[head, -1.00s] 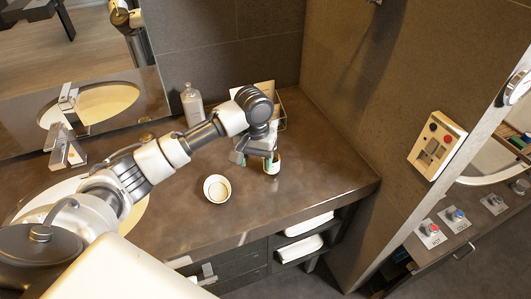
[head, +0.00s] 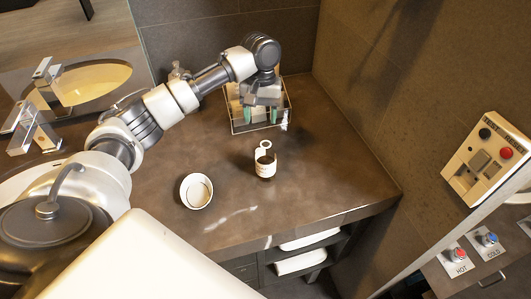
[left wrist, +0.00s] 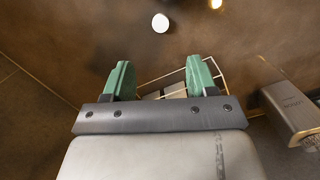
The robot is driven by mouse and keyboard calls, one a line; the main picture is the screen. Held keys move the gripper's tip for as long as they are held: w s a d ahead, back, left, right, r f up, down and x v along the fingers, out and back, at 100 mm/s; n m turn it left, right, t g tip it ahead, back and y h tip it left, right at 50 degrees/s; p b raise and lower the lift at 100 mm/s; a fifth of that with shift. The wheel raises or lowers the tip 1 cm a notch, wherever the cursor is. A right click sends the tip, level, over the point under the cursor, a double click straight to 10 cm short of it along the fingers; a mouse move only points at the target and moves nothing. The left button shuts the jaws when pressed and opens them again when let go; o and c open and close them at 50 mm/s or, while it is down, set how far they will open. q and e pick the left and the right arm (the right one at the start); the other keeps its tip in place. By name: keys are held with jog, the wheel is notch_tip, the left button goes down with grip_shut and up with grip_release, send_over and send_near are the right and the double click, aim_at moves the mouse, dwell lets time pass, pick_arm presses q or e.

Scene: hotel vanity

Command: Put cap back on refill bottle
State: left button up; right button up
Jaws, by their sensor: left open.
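My left gripper (head: 261,114) is open above the wire rack at the back of the counter. Its two green fingers stand apart in the left wrist view (left wrist: 159,82), with nothing seen held between them. I cannot make out a cap for certain. A small white disc (left wrist: 160,23) shows on the counter in the left wrist view; I cannot tell what it is. My right gripper is not in view.
The wire rack (head: 236,131) stands near the back corner. A sink and faucet (head: 37,110) are left.

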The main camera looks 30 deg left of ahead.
pick_arm(q)
jog(key=shift+s+d+f, duration=0.1)
jog(key=shift+s+f, duration=0.1)
jog(key=shift+f, duration=1.2)
jog(key=shift+s+d+f, duration=0.1)
jog(key=shift+s+f, duration=0.1)
jog(key=shift+f, duration=1.15)
jog(key=shift+f, duration=0.1)
jog(key=shift+s+d+f+p, duration=0.15)
jog(key=shift+f+p, duration=0.1)
jog(key=shift+f, duration=0.6)
jog(key=shift+s+a+f+p, duration=0.1)
jog(key=shift+s+f+p, duration=0.1)
jog(key=shift+f, duration=0.6)
jog(key=shift+s+d+f+p, duration=0.1)
jog(key=shift+f+p, duration=0.15)
jog(key=shift+f, duration=0.6)
jog(key=c, duration=1)
